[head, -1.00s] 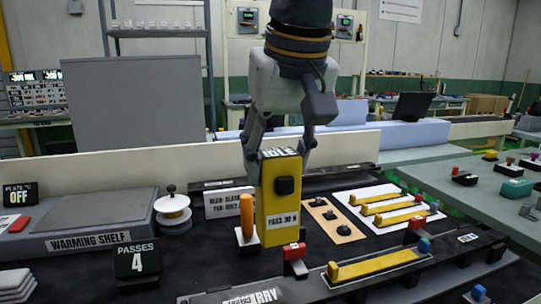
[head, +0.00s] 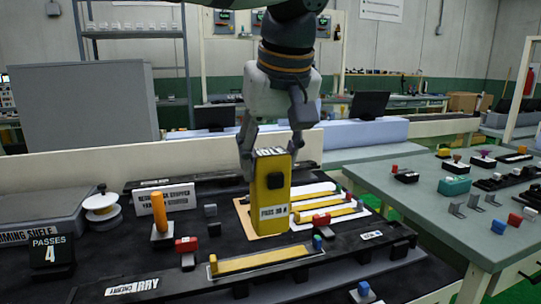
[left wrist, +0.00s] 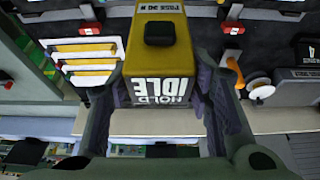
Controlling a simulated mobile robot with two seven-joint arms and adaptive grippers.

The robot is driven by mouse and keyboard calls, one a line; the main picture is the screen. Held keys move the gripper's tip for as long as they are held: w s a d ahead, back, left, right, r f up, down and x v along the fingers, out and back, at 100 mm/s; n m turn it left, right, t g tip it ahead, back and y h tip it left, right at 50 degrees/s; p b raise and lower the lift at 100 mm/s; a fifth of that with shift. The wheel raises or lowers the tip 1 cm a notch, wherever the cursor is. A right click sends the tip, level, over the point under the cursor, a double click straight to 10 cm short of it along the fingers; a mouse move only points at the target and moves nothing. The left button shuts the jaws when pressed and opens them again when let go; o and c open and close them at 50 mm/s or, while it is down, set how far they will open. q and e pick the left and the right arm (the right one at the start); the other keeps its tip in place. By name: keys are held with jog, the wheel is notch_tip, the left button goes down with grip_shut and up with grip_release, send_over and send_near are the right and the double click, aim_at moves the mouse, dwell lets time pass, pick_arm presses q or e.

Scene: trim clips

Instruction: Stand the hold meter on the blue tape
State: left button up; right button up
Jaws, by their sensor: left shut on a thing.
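The hold meter (head: 273,205) is a yellow upright box with a black knob, a "PASS 30 N" label and "HOLD IDLE" on its top. My left gripper (head: 264,160) comes down from above and is shut on its upper part. The meter hangs upright in front of the tan board (head: 243,213); I cannot tell whether its base touches anything. In the left wrist view the meter (left wrist: 160,62) sits between the fingers. I see no blue tape in either view. My right gripper is not in view.
A long black rail with a yellow strip (head: 262,262) lies in front. A white card with yellow strips (head: 335,217) is to the right. An orange handle (head: 159,215) stands to the left, near a white spool (head: 101,201). A grey side table (head: 415,187) with small parts is at right.

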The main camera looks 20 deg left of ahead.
aim_at(268, 192)
pick_arm(q)
jog(key=shift+a, duration=0.2)
jog(key=shift+f, duration=2.9)
jog(key=o, duration=1.1)
jog(key=v, duration=1.2)
